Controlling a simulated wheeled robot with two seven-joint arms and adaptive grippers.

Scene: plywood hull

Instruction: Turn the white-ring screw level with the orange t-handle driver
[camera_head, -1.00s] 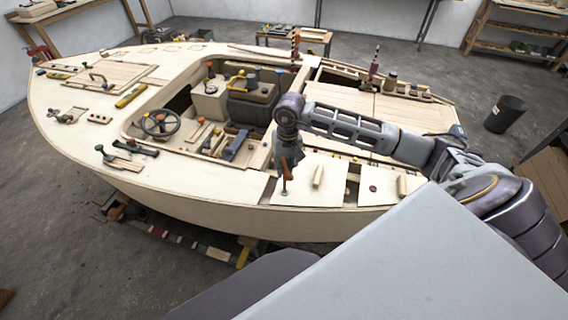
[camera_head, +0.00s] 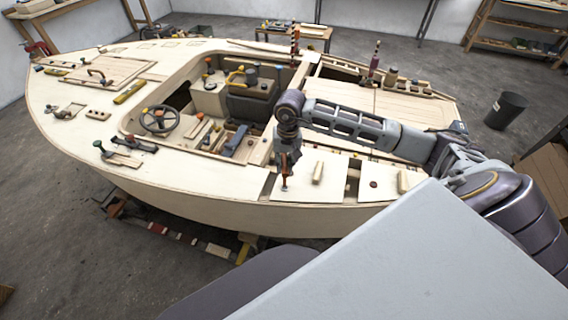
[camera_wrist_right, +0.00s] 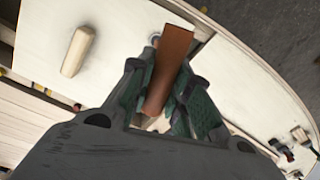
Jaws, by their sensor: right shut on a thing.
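My right gripper (camera_head: 285,168) points down over the near edge of the boat's deck. In the right wrist view its green-padded fingers (camera_wrist_right: 172,100) are shut on the orange t-handle driver (camera_wrist_right: 168,70), whose orange-brown handle lies between them. In the head view only a small part of the driver (camera_head: 284,182) shows below the gripper, close above the deck panel. A small pale grey round piece (camera_wrist_right: 155,39) shows beside the handle's far end; I cannot tell whether it is the white-ring screw. The driver's tip and any screw under it are hidden. My left gripper is not in view.
A pale wooden grip (camera_head: 318,172) stands on the panel right of my right gripper, with a second one (camera_head: 403,182) farther right. A dark gap lies between the panels. The cockpit with its steering wheel (camera_head: 159,120) and several tools is to the left.

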